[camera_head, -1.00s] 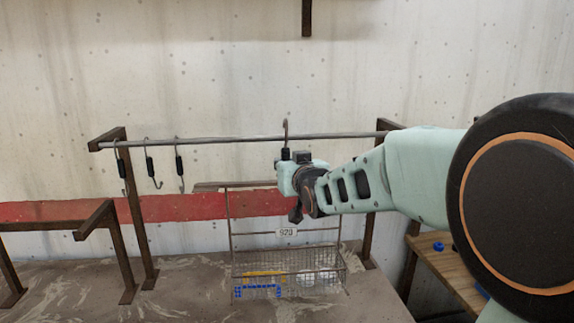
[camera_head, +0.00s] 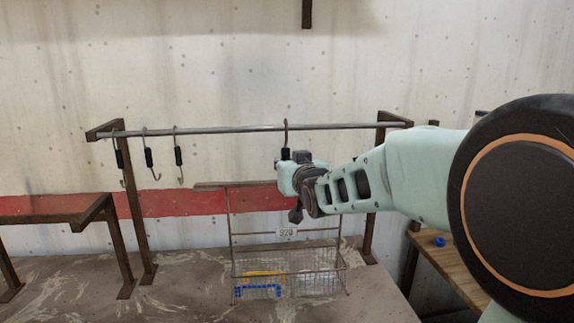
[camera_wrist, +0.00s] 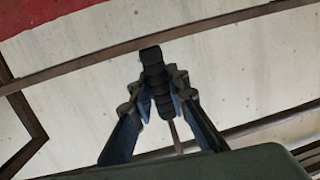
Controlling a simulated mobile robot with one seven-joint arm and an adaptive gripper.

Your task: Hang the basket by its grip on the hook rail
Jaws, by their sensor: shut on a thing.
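The wire basket (camera_head: 290,262) with a white "920" label hangs below my gripper (camera_head: 289,165), roughly upright. Its hook (camera_head: 287,128) rises above my gripper from a black grip (camera_head: 286,153). In the wrist view my two fingers (camera_wrist: 162,95) are closed around the black grip (camera_wrist: 151,58). The grey hook rail (camera_head: 230,130) runs across between two brown posts. The hook's bend shows slightly above the rail line in the head view; I cannot tell whether it is over the rail or in front of it. My gripper hides the basket's upper right part.
Three other hooks with black grips (camera_head: 149,157) hang at the rail's left end. A brown post (camera_head: 133,205) stands there, with a low brown frame (camera_head: 60,215) further left. A wooden table (camera_head: 455,262) with a blue item is at right. The rail's middle is free.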

